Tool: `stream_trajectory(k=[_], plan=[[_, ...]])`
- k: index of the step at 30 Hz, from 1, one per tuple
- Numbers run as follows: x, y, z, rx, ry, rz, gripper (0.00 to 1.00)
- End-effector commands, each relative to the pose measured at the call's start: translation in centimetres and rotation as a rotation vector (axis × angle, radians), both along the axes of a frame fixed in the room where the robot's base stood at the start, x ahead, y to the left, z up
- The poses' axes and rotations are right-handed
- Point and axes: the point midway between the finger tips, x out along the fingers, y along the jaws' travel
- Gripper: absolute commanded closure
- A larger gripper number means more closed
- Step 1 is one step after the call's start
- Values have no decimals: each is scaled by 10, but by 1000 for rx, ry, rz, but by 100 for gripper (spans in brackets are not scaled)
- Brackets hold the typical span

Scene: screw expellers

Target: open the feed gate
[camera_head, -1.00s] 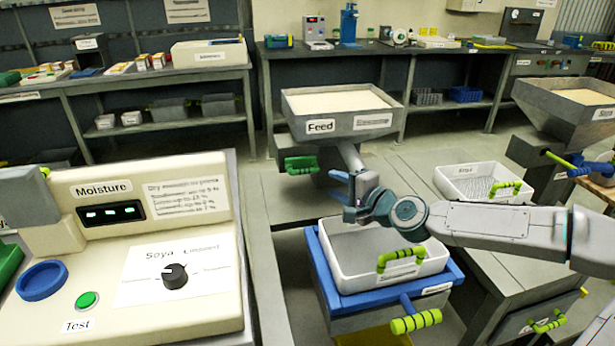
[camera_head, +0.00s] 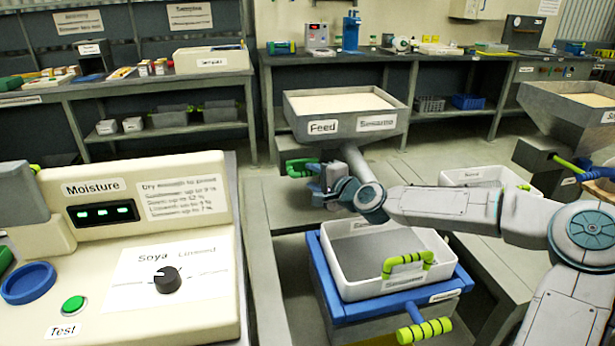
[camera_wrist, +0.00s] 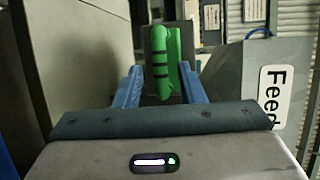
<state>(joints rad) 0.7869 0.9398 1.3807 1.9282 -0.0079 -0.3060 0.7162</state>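The feed hopper (camera_head: 345,112), filled with pale material and labelled Feed and Sesame, stands beyond my arm. The feed gate's green handle (camera_head: 299,167) sticks out at the left under the hopper. My gripper (camera_head: 314,178) is just beside the handle, with its blue fingers pointing at it. In the wrist view the green handle (camera_wrist: 161,64) stands between the two open blue fingers (camera_wrist: 159,88), near their tips. The fingers do not appear closed on it. The Feed label (camera_wrist: 275,92) shows at the right.
A white tray (camera_head: 440,262) with a green handle sits on a blue stand below my arm. The moisture meter (camera_head: 120,215) fills the left foreground. Another hopper (camera_head: 572,120) and a second tray (camera_head: 487,176) are at the right.

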Motion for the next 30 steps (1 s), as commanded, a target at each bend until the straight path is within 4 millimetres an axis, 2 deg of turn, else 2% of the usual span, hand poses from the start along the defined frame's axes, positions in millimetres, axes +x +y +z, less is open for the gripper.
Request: stream_trajectory(k=[7,19,20,23,24,30], plan=[[20,18,-5,0,-1,1,64],[24,21,-6,0,0,-1,64],[24,21,-6,0,0,0,67],[24,21,-6,0,0,0,95],[24,21,-6,0,0,0,100],[22,19,-6,-1,1,-1,100]])
